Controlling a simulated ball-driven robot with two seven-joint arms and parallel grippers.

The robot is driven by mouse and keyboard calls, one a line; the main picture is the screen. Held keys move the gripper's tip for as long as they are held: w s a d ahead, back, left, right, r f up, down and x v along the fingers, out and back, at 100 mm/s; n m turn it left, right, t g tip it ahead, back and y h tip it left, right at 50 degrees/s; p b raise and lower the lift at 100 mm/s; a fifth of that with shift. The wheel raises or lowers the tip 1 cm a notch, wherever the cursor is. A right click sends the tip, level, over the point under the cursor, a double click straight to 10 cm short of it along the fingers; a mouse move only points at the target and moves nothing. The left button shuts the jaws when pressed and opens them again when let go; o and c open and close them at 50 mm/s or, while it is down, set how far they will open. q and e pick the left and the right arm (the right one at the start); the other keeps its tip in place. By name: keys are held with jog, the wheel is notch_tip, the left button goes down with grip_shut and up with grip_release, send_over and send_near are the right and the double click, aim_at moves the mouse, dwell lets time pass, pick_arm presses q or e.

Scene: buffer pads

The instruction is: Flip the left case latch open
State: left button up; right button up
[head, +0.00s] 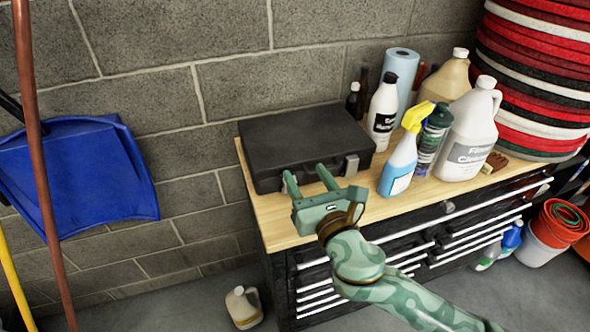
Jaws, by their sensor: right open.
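A black hard case (300,138) lies flat and closed on the wooden top of a workbench (277,228), near the wall. A grey latch (351,165) shows at the right of the case's front side and looks shut. The left latch cannot be made out; my gripper covers that part of the front. My right gripper (306,174) is open and empty. Its two fingers point at the left half of the case's front edge, one finger on each side of the gap. I cannot tell whether they touch the case. My left gripper is not in view.
Right of the case stand a white bottle (382,112), a yellow-topped spray bottle (400,160), a dark green can (432,138), a white jug (468,135) and a blue paper roll (402,66). Drawers (470,235) fill the bench front. A blue dustpan (80,170) hangs at left.

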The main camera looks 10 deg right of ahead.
notch_tip(320, 180, down, 7)
jog(key=s+g+h, duration=0.2)
jog(key=g, duration=0.3)
jog(key=b+x, duration=0.1)
jog(key=x, duration=0.4)
jog(key=b+x, duration=0.2)
jog(key=x, duration=0.3)
jog(key=b+x, duration=0.1)
jog(key=x, duration=0.4)
jog(key=shift+w+d, duration=0.25)
jog(key=shift+d, duration=0.1)
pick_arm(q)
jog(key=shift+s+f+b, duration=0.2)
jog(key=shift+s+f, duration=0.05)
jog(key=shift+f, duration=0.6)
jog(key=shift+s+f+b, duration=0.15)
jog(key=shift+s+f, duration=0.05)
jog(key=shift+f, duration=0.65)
pick_arm(e)
jog(key=shift+w+a+f, duration=0.1)
jog(key=shift+w+a, duration=0.05)
jog(key=shift+w, duration=0.4)
